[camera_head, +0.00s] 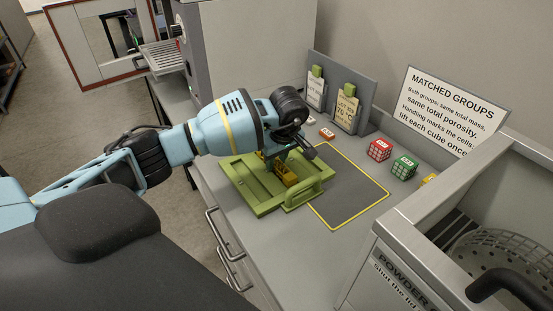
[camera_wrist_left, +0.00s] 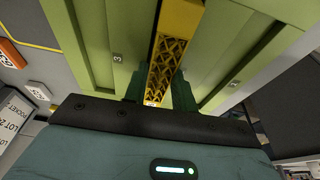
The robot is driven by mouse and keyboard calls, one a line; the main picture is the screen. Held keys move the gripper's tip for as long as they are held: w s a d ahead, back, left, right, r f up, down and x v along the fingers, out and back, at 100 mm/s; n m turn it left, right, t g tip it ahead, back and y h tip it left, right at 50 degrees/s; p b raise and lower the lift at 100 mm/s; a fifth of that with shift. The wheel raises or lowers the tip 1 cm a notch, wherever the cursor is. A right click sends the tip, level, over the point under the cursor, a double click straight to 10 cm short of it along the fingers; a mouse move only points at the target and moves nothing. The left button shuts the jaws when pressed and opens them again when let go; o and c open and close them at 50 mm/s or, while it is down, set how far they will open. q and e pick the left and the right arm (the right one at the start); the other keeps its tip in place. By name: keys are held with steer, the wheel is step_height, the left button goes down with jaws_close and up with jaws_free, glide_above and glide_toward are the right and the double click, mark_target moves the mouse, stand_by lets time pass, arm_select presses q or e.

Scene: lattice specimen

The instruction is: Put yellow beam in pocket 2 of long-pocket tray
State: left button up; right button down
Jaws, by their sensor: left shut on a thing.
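The yellow beam (camera_wrist_left: 168,62) has a lattice middle and a solid end. In the left wrist view it lies between the two dark green fingers of my left gripper (camera_wrist_left: 158,90), which is shut on it. In the head view the yellow beam (camera_head: 286,174) shows below the gripper (camera_head: 287,158), over the green long-pocket tray (camera_head: 249,192). In the left wrist view the tray (camera_wrist_left: 100,20) has long grooves, with a 3 left of the beam and a small mark right of it. I cannot tell whether the beam touches the pocket floor. My right gripper is not in view.
A dark mat with yellow edging (camera_head: 350,190) lies right of the tray. A red cube (camera_head: 379,150) and a green cube (camera_head: 404,168) stand beyond it. A powder cabinet (camera_head: 400,262) stands at the right.

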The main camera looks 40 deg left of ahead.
arm_select(q)
steer(key=shift+s+f, duration=0.1)
steer(key=shift+f, duration=0.2)
